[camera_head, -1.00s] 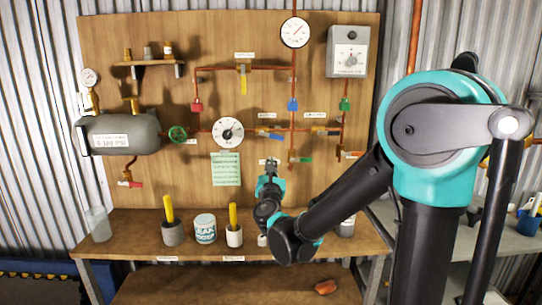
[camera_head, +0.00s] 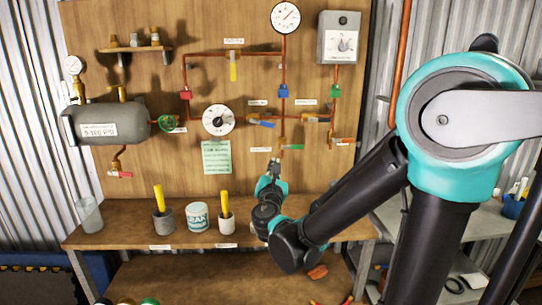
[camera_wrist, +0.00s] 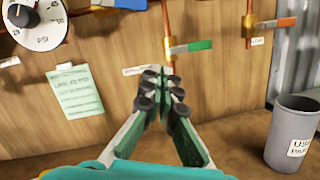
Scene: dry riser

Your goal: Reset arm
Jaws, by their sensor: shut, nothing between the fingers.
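My gripper (camera_head: 272,168) is in front of the wooden pipe board (camera_head: 330,170), above the bench. In the wrist view my gripper (camera_wrist: 160,78) has its fingertips together, with nothing between them. A valve with a green handle (camera_wrist: 200,45) is just above and beyond the fingertips in the wrist view; I cannot tell whether they touch. That green handle also shows in the head view (camera_head: 293,147).
The bench (camera_head: 130,235) holds cups with yellow-handled tools (camera_head: 160,200), a white tub (camera_head: 198,217) and a clear cup (camera_head: 88,215). A grey bin (camera_wrist: 297,130) stands right of the gripper. A green note (camera_head: 216,157), gauge (camera_head: 218,120) and tank (camera_head: 105,124) are on the board.

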